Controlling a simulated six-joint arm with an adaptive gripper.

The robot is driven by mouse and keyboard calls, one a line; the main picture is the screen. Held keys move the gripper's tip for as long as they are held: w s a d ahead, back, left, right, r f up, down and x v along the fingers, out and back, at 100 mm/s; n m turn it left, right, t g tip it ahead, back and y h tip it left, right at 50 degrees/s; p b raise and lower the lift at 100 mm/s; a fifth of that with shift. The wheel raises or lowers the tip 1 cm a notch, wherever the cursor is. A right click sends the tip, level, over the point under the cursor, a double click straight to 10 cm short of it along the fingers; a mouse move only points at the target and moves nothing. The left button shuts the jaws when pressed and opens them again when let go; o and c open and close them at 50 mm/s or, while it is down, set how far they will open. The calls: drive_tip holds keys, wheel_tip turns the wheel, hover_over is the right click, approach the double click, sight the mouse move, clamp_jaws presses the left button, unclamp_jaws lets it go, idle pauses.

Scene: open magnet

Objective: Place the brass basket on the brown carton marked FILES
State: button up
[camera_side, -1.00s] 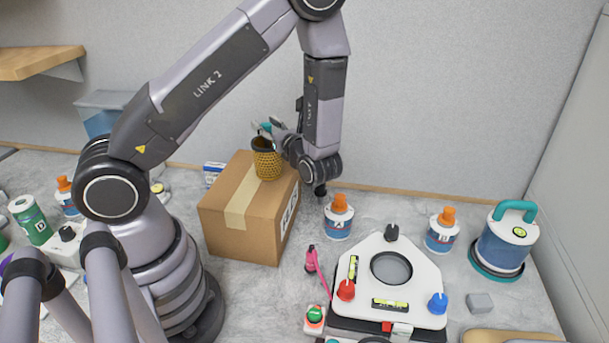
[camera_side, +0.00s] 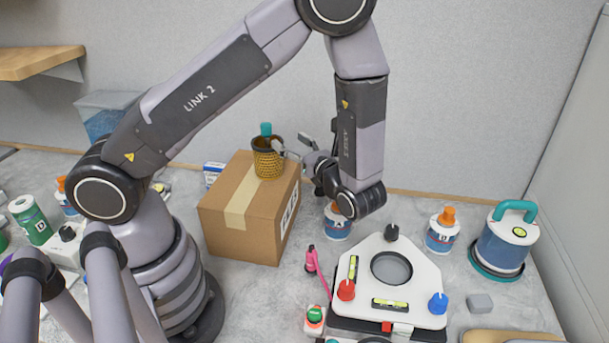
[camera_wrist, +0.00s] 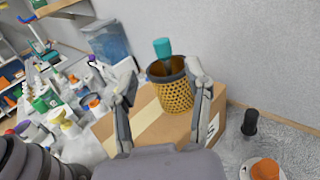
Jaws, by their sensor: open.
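The brass basket (camera_side: 268,160) stands upright on top of the brown carton (camera_side: 243,215) in the side view, near its back right corner. A teal-topped item (camera_side: 266,129) sticks up out of the basket. The carton has part of a dark-lettered white label on its right face. My gripper (camera_side: 285,147) is right of the basket, its fingers pointing left toward it. In the wrist view the basket (camera_wrist: 171,90) shows between and beyond my two spread fingers, nearer the right one. Nothing is held. Whether a finger touches the basket cannot be told.
A bottle with an orange cap (camera_side: 337,222) stands right of the carton, partly behind my arm. A white levelling plate (camera_side: 391,285) with coloured knobs lies at front right. A teal-handled container (camera_side: 504,238) stands far right. A black post (camera_wrist: 250,122) stands beside the carton.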

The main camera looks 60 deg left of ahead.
drive_tip(key=s+d+r+n+t+h, duration=0.1)
drive_tip(key=s+r+n+t+h, duration=0.1)
drive_tip(key=s+r+n+h, duration=0.5)
drive_tip(key=s+d+r+n+t+h, duration=0.2)
drive_tip(key=s+r+n+t+h, duration=0.1)
drive_tip(key=s+r+n+h, duration=0.5)
drive_tip(key=n+h, duration=0.3)
drive_tip(key=shift+s+d+r+t, duration=0.2)
drive_tip(key=shift+d+t, duration=0.1)
